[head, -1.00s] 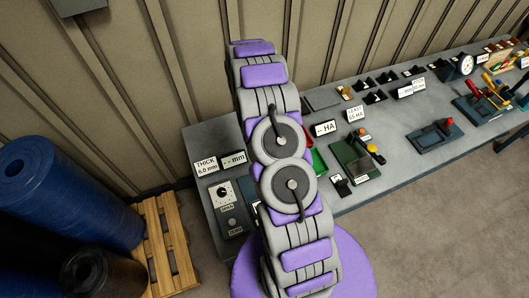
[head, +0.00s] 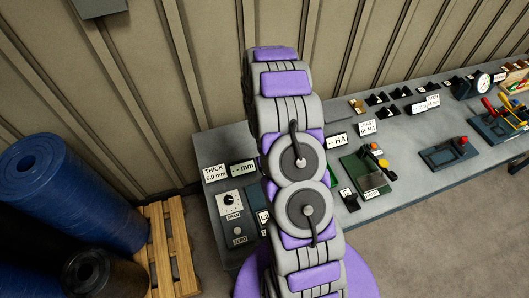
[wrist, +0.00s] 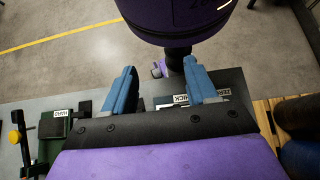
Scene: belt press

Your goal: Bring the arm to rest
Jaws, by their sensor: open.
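My arm, in purple and grey, rises through the middle of the head view, folded upright in front of the bench. My gripper (wrist: 163,92) shows in the wrist view as two blue fingers standing well apart on a black bar. It is open, and nothing sits between the fingertips except the view of the bench and floor beyond. The gripper does not show clearly in the head view.
A grey bench (head: 400,138) with gauges, labels and small stands runs along the wall to the right. Blue rolls (head: 62,190) and a wooden pallet (head: 165,250) stand at the left. Open floor (head: 440,240) lies in front of the bench.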

